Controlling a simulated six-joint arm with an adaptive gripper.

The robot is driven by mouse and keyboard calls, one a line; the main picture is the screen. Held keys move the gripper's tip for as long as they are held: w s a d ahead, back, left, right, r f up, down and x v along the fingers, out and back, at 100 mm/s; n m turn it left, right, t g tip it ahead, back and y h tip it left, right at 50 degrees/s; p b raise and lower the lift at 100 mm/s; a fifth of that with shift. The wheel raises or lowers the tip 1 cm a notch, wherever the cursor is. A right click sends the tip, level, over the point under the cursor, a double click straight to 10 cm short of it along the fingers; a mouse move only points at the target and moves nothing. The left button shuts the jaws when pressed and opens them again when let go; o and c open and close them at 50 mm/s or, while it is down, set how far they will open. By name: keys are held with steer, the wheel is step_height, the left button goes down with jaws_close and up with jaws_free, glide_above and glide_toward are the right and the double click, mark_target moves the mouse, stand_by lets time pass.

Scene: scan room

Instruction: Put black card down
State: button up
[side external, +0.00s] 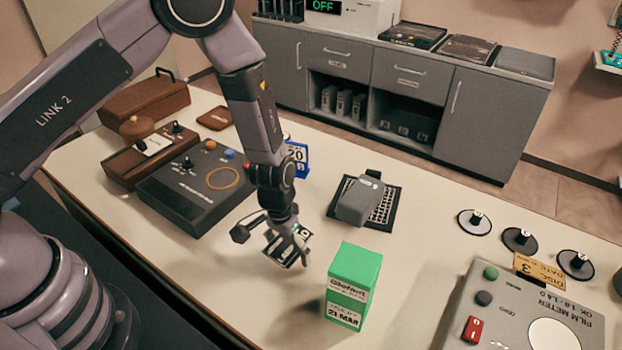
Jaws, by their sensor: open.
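My gripper (288,248) is low over the middle of the pale table, left of the green box, with its fingers open. A small dark piece with light edges (291,257) shows right at the fingertips and looks like the black card. The fingers partly cover it, and I cannot tell whether it touches them or lies flat on the table.
A green box (354,272) stands close right of my gripper. A black control box (195,187) is to the left, a blue number block (298,158) behind. A grey device (359,201) sits on a dark mat (387,207). A film meter (520,318) and several discs (474,222) are at right.

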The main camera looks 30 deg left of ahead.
steer(key=shift+r, duration=0.1)
step_height(320, 180, up, 14)
steer(key=a+f, duration=0.1)
steer(key=a, duration=0.1)
step_height(320, 180, up, 12)
steer(key=t, duration=0.2)
glide_above(281, 241)
steer(key=s+a, duration=0.2)
steer(key=a, duration=0.4)
steer(key=s+a+r+t, duration=0.1)
steer(key=s+a+r, duration=0.5)
steer(key=s, duration=0.3)
steer(key=s+a+r+t+y, duration=0.1)
steer(key=s+a+r+t, duration=0.1)
steer(key=s+a+r, duration=0.4)
steer(key=s+r, duration=0.1)
steer(key=s, duration=0.2)
steer(key=shift+r+t, duration=0.25)
steer(key=shift+t, duration=0.05)
